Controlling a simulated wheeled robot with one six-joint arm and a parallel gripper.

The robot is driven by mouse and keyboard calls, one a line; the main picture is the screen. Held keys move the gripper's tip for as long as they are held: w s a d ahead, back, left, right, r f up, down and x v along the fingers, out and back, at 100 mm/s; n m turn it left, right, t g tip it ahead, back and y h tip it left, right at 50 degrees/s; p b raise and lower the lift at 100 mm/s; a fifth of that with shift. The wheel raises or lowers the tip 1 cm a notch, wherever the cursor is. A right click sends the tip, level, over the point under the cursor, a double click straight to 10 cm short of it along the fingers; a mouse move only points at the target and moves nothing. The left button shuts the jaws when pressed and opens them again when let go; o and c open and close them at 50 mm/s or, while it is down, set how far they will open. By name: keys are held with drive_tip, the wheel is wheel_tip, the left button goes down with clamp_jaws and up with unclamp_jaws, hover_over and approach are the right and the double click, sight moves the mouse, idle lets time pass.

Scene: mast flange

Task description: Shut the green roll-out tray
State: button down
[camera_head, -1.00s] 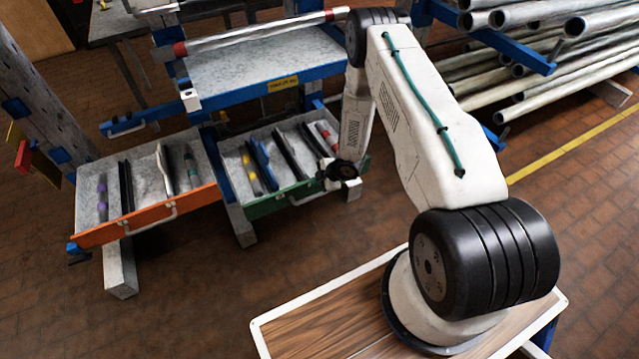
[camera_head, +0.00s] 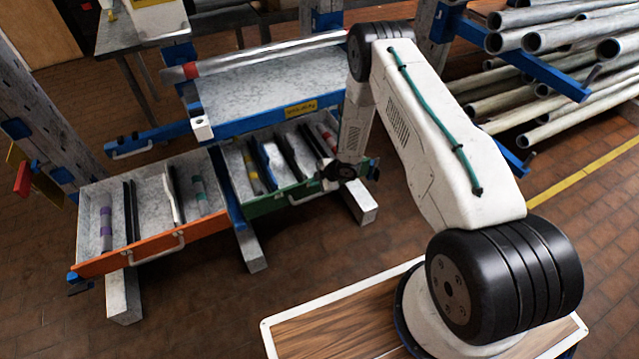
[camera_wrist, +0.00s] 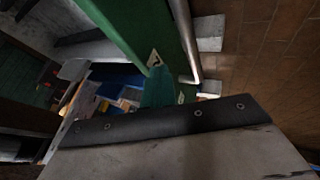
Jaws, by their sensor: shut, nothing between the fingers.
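The green roll-out tray (camera_head: 283,201) is partly pulled out from under the workbench, with its front panel and pale bar handle facing me. It holds several rods and tools. My gripper (camera_head: 340,171) is shut and empty at the right part of the tray's front; whether it touches the panel is unclear in the head view. In the wrist view the green front panel (camera_wrist: 137,30) and its handle (camera_wrist: 186,45) show close by.
An orange-fronted tray (camera_head: 150,248) stands farther out on the left. The grey workbench top (camera_head: 265,82) with a long pipe (camera_head: 270,52) lies above. Grey support feet (camera_head: 249,250) stick out below. Racked pipes (camera_head: 560,85) fill the right. The brick floor in front is clear.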

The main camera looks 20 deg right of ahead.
drive_tip(key=shift+w+r, duration=0.1)
drive_tip(key=shift+w, duration=0.3)
drive_tip(key=shift+w, duration=0.1)
drive_tip(key=s+d+r, duration=0.4)
drive_tip(key=s+r, duration=0.3)
drive_tip(key=s, duration=0.2)
drive_tip(key=shift+d+r, duration=0.25)
drive_tip(key=shift+r, duration=0.15)
drive_tip(key=shift+s, duration=0.1)
